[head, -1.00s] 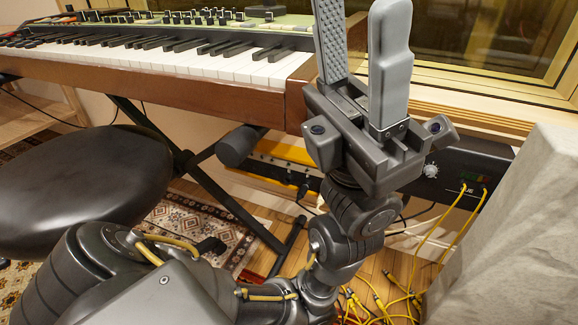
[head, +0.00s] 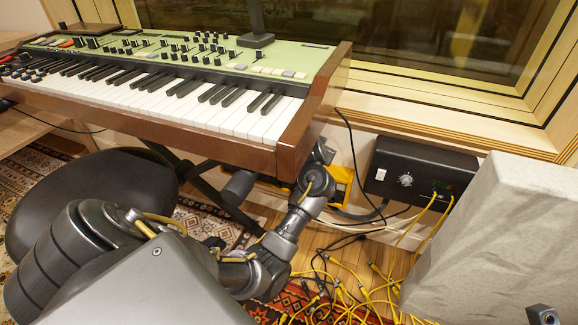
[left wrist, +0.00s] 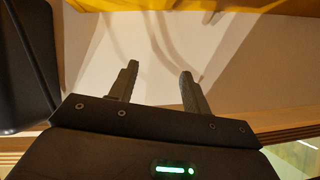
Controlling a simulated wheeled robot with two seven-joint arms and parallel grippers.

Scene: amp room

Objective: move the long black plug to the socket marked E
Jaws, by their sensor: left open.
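My left arm reaches in under the right end of the keyboard in the head view, and its gripper is hidden there behind the keyboard's brown end. In the left wrist view my left gripper (left wrist: 158,88) is open, with two dark fingers apart and nothing between them, in front of a pale wall. A yellow unit (head: 341,184) shows partly beside my arm, low on the wall; a yellow surface also runs along the top of the left wrist view (left wrist: 225,5). I cannot make out the long black plug or any socket marked E. My right gripper is not identifiable.
The keyboard (head: 311,104) overhangs my left arm. A black box (head: 421,171) with a knob is on the wall, with yellow cables. Black cables (head: 351,150) hang nearby. Tangled yellow cables (head: 345,295) lie on the floor. A grey block (head: 490,240) stands right; a black stool (head: 90,200) left.

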